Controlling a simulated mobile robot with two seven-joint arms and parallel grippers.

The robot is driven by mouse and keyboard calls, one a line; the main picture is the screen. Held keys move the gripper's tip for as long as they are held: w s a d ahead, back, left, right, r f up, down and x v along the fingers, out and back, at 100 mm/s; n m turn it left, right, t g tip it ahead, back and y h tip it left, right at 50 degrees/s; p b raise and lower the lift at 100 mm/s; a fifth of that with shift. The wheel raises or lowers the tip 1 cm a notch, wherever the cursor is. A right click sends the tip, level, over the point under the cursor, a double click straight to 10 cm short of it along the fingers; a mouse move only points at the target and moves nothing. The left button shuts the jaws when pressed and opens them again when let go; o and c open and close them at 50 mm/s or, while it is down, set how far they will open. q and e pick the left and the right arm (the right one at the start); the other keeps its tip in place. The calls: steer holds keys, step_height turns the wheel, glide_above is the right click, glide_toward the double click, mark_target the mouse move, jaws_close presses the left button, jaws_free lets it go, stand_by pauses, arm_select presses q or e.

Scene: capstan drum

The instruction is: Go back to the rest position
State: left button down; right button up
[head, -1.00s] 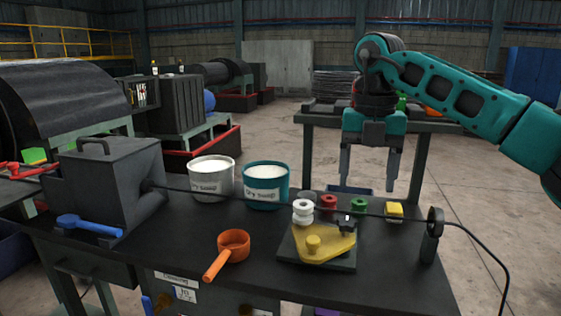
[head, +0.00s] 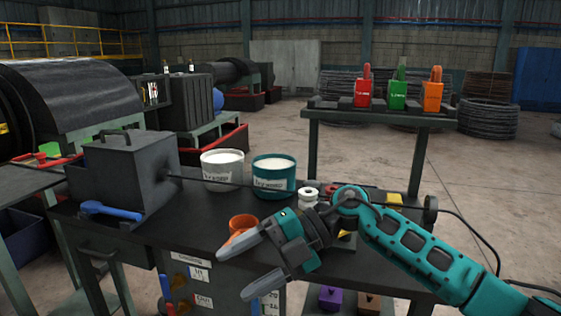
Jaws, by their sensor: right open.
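My right gripper (head: 242,270) is in the head view, low in front of the table's front edge. Its two grey fingers are spread wide, point left and hold nothing. My right arm comes in from the lower right and passes over the right part of the dark table (head: 170,228). It hides most of the yellow plate and part of the orange scoop (head: 242,222). My left gripper is not in view.
A grey box (head: 125,170) and a blue scoop (head: 110,210) are at the table's left. A white bucket (head: 222,170) and a teal bucket (head: 273,178) stand behind. A rear rack (head: 380,117) carries red, green and orange padlocks. Open floor lies right.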

steer(key=d+f+m+t+h, duration=0.1)
steer(key=d+f+m+t, duration=0.55)
steer(key=m+t, duration=0.6)
steer(key=d+f+m+t+h, duration=0.2)
steer(key=d+f+m+t, duration=0.45)
steer(key=m, duration=0.85)
steer(key=s+d+f+m+g+h, duration=0.2)
steer(key=s+d+f+m+h, duration=0.1)
steer(key=s+d+f, duration=0.2)
steer(key=s+d+f+m+g+h, duration=0.1)
steer(key=s+d+f+m+h, duration=0.2)
steer(key=s+f, duration=0.7)
step_height(320, 180, down, 2)
steer(key=shift+s+d+f+g+h, duration=0.15)
steer(key=shift+d+f+g+h, duration=0.2)
steer(key=shift+d+h, duration=0.55)
steer(key=shift+r, duration=0.1)
